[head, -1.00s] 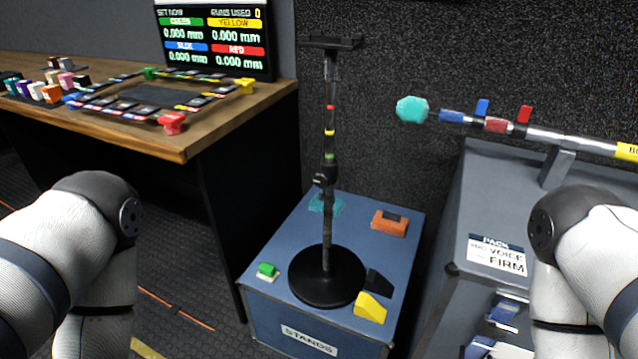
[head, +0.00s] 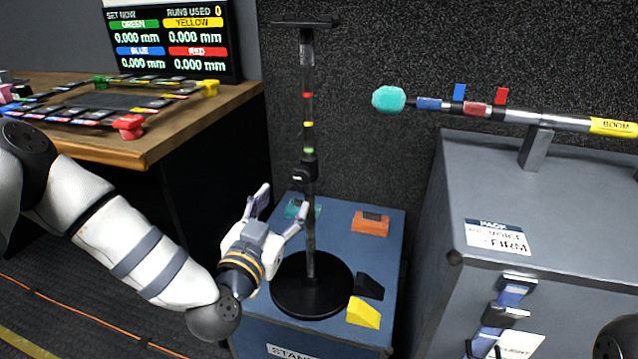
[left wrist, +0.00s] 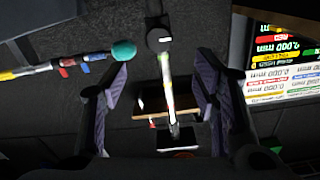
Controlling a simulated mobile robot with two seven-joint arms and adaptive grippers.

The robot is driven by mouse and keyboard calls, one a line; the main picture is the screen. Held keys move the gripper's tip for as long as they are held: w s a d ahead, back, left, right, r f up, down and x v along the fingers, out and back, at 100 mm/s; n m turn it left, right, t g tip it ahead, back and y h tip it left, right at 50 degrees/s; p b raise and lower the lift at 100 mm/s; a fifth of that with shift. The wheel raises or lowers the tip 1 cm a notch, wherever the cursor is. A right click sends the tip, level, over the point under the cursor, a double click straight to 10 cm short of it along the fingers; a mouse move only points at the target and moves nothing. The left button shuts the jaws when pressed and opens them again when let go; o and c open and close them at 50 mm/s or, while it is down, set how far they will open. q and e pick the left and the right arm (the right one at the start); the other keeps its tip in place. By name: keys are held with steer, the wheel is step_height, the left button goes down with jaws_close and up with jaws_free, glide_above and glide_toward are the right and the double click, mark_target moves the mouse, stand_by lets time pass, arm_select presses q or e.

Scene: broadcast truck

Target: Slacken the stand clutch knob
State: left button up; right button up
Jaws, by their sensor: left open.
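The stand is a thin black pole (head: 310,228) with red, yellow and green bands, upright on a round black base (head: 312,284). Its dark clutch (head: 309,167) sits partway up, with a small knob (head: 299,177) marked pale on its left side. My left gripper (head: 283,203) is open and empty, just left of the pole and a little below the clutch, fingers pointing up and toward it. In the left wrist view the clutch (left wrist: 158,38) and pole show between and beyond the spread fingers (left wrist: 160,78). No contact is visible. My right gripper is out of view.
A grey case (head: 560,230) holding a boom pole (head: 560,121) is at right. A wooden desk (head: 190,128) with a screen is at left.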

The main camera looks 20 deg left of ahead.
mark_target(301, 177)
arm_select(q)
steer(key=w, duration=0.5)
steer(key=w+b, duration=0.1)
steer(key=w, duration=0.4)
steer(key=shift+w+d+f, duration=0.1)
steer(key=shift+w+d, duration=0.1)
steer(key=shift+w, duration=0.2)
steer(key=c, duration=1.2)
